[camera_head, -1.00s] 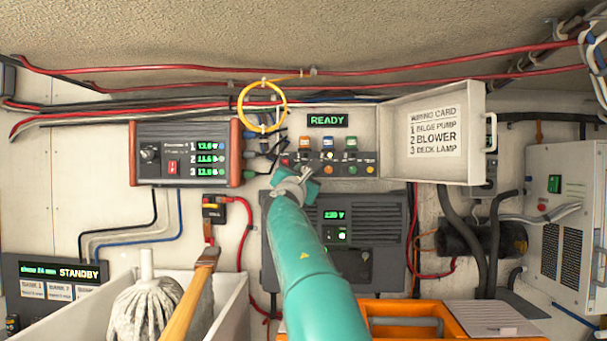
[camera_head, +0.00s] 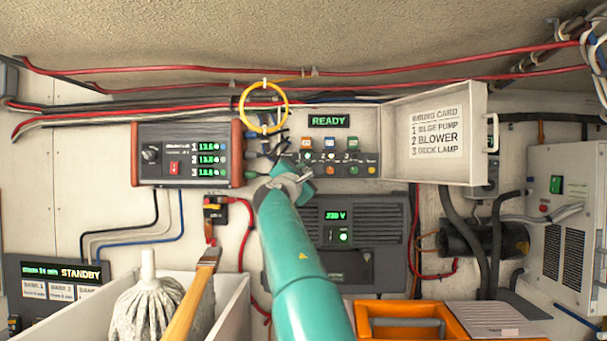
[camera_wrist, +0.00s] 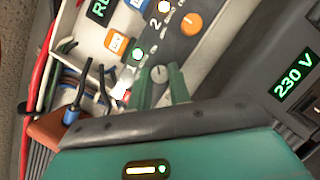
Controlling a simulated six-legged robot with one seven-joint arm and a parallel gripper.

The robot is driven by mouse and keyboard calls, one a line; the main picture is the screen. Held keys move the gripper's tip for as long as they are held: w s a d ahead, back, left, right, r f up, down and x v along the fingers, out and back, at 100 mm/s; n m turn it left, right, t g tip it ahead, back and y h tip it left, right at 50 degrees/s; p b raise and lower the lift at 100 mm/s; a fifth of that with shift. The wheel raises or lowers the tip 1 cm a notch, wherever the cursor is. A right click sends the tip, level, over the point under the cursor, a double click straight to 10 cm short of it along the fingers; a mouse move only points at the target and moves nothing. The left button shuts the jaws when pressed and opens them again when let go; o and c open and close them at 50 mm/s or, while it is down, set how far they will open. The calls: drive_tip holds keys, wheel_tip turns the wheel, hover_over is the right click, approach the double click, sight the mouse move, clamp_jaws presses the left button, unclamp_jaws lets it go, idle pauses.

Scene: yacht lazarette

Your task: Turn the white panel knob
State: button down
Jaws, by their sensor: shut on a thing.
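The white panel knob (camera_wrist: 158,73) shows in the wrist view between the two green fingers of my gripper (camera_wrist: 160,80). The fingers are shut on it, one on each side. A dark line marks its face. In the head view my gripper (camera_head: 303,173) is at the lower left of the open panel (camera_head: 366,125) and hides the knob. The panel has a green READY display (camera_head: 328,121) and several coloured switches and lamps. An orange knob (camera_wrist: 192,24) sits further along the same strip in the wrist view.
The panel's open door (camera_head: 435,170), with a wiring card, sticks out on the right. A red-and-grey meter box (camera_head: 187,180) is at the left. A yellow cable loop (camera_head: 263,87) hangs above. A mop (camera_head: 148,308) and an orange toolbox (camera_head: 367,333) stand below.

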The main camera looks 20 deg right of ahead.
drive_tip(key=c, duration=1.3)
unclamp_jaws()
drive_tip(key=shift+s+a, duration=0.3)
drive_tip(key=shift+a, duration=0.1)
drive_tip(key=v, duration=1.3)
drive_tip(key=shift+d+f, duration=0.1)
drive_tip(key=shift+f, duration=0.05)
